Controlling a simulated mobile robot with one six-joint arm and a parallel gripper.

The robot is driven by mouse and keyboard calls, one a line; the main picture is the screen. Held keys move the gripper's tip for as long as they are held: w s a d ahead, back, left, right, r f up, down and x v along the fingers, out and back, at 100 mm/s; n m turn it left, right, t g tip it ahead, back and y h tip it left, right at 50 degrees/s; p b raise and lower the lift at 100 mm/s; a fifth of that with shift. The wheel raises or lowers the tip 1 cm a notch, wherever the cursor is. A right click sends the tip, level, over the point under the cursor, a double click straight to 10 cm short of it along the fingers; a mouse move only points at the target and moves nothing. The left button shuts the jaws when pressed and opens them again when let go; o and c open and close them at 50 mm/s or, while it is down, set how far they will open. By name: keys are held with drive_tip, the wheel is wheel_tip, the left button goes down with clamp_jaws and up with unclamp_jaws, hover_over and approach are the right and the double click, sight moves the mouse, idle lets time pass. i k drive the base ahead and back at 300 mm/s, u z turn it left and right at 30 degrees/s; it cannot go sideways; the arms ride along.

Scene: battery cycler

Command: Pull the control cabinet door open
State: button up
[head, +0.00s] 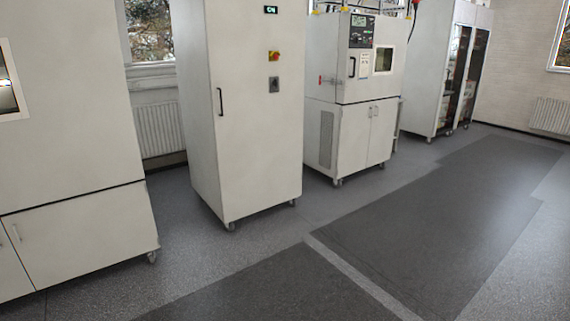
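The tall white control cabinet (253,135) stands left of the picture's middle on castors. A small display reading green digits (271,9), a red and yellow switch (273,56) and a grey lock or switch (274,84) are on its front. A dark vertical bar handle (220,101) is at the left of its front. The door looks closed. My gripper is not in view, and nothing touches the handle.
A large white cabinet (70,110) stands at the left, with a gap and a radiator (160,128) between. A white test chamber (352,95) stands to the right, and a glass-doored rack (447,70) farther back. Dark floor mats (400,220) in front are clear.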

sight(259, 133)
drive_tip(key=u, duration=0.05)
drive_tip(key=i, duration=2)
drive_tip(key=u, duration=0.75)
drive_tip(key=i, duration=0.7)
drive_tip(key=u, duration=0.85)
drive_tip(key=i, duration=0.5)
drive_tip(key=u, duration=0.55)
drive_tip(key=i, duration=0.6)
drive_tip(key=u, duration=0.35)
